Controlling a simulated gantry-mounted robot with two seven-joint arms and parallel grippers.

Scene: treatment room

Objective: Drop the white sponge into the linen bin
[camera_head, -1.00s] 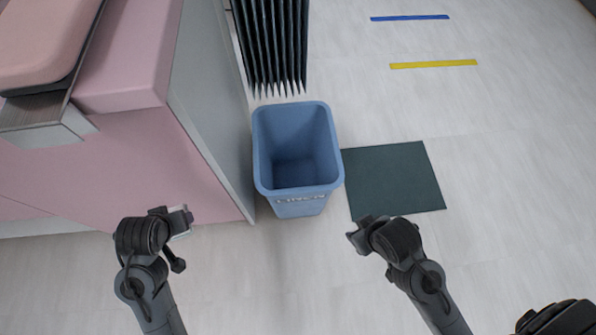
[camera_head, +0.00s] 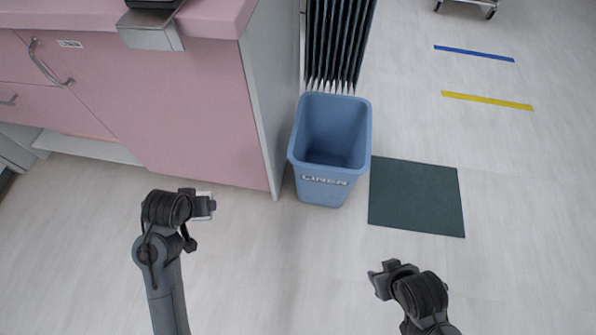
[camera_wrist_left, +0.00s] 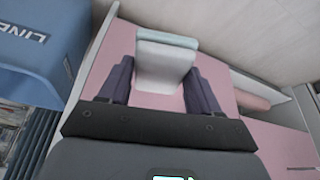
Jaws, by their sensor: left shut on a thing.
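The white sponge (camera_wrist_left: 160,65), with a pale green layer along one end, is between the two fingers of my left gripper (camera_wrist_left: 160,88) in the left wrist view. In the head view my left gripper (camera_head: 205,206) is shut on it, and only a small pale part of the sponge shows. The blue linen bin (camera_head: 325,183), labelled LINEN, stands on the floor to the right of and beyond my left gripper. Its opening faces up and its visible inside looks empty. The bin also shows in the left wrist view (camera_wrist_left: 40,65). My right gripper (camera_head: 378,279) is empty near the lower right; its finger opening is unclear.
A pink cabinet (camera_head: 190,110) with a grey side panel stands left of the bin. A dark pleated screen (camera_head: 338,45) is behind the bin. A dark green mat (camera_head: 415,197) lies right of it. Floor in front of the bin is clear.

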